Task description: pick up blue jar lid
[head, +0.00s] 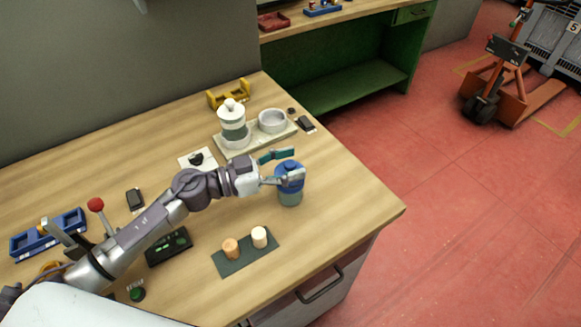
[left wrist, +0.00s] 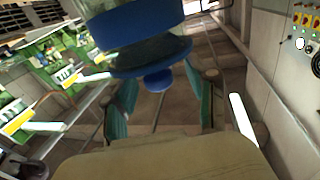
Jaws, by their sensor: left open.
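The blue jar lid (head: 289,168) sits on top of a jar with a grey-blue body (head: 290,197) near the table's right edge. In the left wrist view the lid's blue knob (left wrist: 158,80) shows below the blue band of the jar (left wrist: 135,22). My left gripper (head: 279,168) is open at the lid, one finger in front of it and the other behind and to the left. In the left wrist view its fingers (left wrist: 160,100) stand on either side of the knob, apart from it. The front finger hides part of the lid. My right gripper is not in view.
Behind, a tray (head: 240,147) holds a white-lidded jar (head: 232,122) and a round bowl (head: 272,121). A yellow holder (head: 229,93) stands at the back. The table's right corner is bare.

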